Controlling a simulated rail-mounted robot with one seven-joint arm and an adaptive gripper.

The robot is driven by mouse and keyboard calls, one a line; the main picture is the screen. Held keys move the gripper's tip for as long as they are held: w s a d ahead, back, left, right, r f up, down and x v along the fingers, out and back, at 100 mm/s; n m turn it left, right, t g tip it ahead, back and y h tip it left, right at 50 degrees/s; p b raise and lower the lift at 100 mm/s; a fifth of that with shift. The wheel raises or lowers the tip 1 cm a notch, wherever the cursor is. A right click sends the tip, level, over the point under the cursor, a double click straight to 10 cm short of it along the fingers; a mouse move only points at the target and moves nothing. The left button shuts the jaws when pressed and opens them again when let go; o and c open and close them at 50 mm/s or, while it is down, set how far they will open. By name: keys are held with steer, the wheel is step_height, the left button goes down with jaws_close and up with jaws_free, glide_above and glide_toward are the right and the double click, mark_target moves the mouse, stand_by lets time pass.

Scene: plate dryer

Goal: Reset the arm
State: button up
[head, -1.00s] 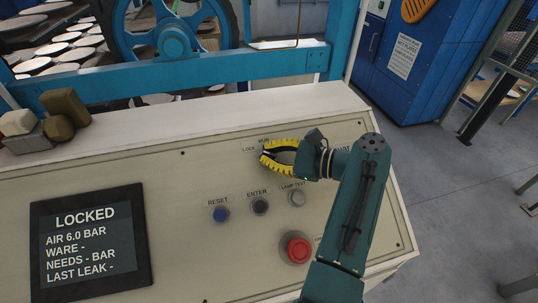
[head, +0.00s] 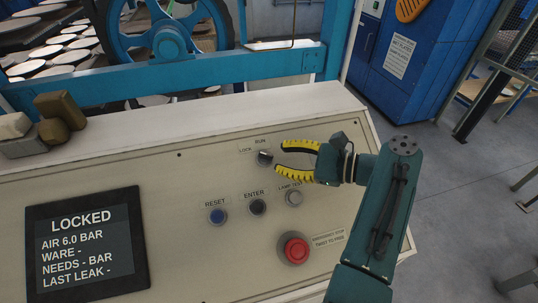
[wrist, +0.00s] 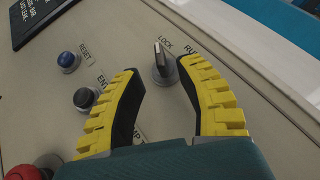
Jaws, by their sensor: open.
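My gripper (head: 284,160) has yellow and black fingers and is open and empty over the upper right of the control panel (head: 180,260). The LOCK/RUN selector knob (head: 264,158) stands just beyond its fingertips, apart from them as far as I can tell. In the wrist view the knob (wrist: 162,62) shows ahead, between the lines of the two spread fingers.
Below the knob are a blue RESET button (head: 217,216), a dark ENTER button (head: 257,207), a LAMP TEST button (head: 294,198) and a red emergency stop (head: 294,249). Blocks (head: 60,108) lie on the panel's top left ledge. A blue frame and wheel (head: 165,40) stand behind.

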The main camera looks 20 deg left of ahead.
steer(key=shift+v, duration=1.1)
